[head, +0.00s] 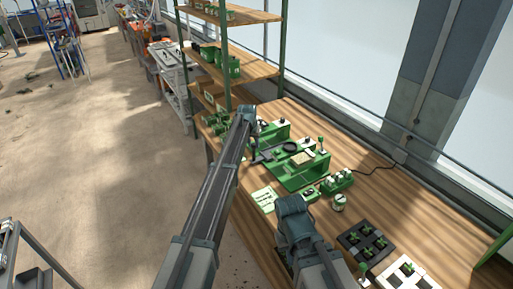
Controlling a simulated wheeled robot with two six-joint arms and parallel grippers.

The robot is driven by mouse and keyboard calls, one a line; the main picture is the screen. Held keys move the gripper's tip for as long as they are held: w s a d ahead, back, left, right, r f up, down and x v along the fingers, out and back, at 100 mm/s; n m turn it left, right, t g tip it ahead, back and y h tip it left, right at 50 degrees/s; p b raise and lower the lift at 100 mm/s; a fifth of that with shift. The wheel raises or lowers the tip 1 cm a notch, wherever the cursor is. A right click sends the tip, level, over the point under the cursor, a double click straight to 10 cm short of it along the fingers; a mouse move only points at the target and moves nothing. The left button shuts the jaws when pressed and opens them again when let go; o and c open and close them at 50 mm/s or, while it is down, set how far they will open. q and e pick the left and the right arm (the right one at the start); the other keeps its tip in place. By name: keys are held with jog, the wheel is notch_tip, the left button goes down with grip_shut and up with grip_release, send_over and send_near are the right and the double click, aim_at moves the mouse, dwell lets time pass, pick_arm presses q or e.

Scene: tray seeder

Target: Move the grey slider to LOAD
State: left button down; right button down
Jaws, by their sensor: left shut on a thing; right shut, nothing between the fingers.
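The green tray seeder (300,170) stands on the wooden bench, with a pale square plate on top and an upright lever with a green knob at its right. A smaller green unit (275,133) stands behind it. My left gripper (253,131) points down at the left end of this unit. It is shut on what seems to be the grey slider, which the gripper mostly hides. The LOAD mark is too small to read. My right gripper (289,203) is shut and empty, in front of the seeder near a white label card (264,199).
A small green block with white knobs (337,182) and a jar (338,203) stand right of my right gripper. A black seedling tray (362,242) and a white one (402,273) lie at the front right. A shelf (238,52) rises behind the bench.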

pick_arm(q)
jog(key=shift+w+a, duration=0.1)
dwell(0.3)
jog(key=c, duration=0.6)
grip_release()
jog(key=p+v, duration=1.2)
jog(key=v, duration=0.2)
jog(key=shift+f+p, duration=0.1)
jog(key=shift+p, duration=0.3)
